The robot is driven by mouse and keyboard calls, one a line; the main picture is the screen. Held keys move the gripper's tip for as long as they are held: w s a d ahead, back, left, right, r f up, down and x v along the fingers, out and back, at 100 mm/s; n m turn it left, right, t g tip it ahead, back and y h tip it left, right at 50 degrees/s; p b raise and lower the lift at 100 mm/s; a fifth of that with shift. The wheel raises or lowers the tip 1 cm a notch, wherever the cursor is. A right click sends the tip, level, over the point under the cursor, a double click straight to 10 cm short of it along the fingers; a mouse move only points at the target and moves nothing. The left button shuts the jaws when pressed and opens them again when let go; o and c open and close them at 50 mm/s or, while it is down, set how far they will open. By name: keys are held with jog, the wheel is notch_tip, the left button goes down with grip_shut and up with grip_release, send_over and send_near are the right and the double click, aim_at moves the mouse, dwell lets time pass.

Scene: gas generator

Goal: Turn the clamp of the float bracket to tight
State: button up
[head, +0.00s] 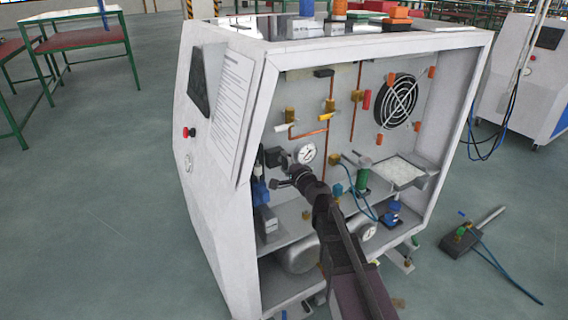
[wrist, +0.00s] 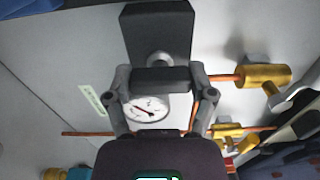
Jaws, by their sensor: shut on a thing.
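My gripper (head: 293,178) reaches into the open front of the white generator cabinet, at its left side. In the wrist view the two grey fingers of my gripper (wrist: 160,84) stand on either side of a dark bar, the clamp (wrist: 161,78), and are shut on it. A round grey boss (wrist: 158,58) sits just behind the bar, on a black plate that looks like the float bracket (wrist: 157,25). The arm and fingers hide most of the clamp in the head view, so its turn angle cannot be read there.
A round white gauge (head: 306,153) is close beside my gripper; a gauge (wrist: 146,106) also shows between the fingers. Copper pipes with brass valves (wrist: 262,77) run nearby. The cabinet's left frame (head: 250,190) is close. A green cylinder (head: 363,172) stands to the right.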

jog(key=shift+s+a, duration=0.1)
jog(key=shift+s, duration=0.05)
jog(key=o, duration=1.1)
jog(key=shift+c, duration=0.2)
jog(key=v, duration=1.2)
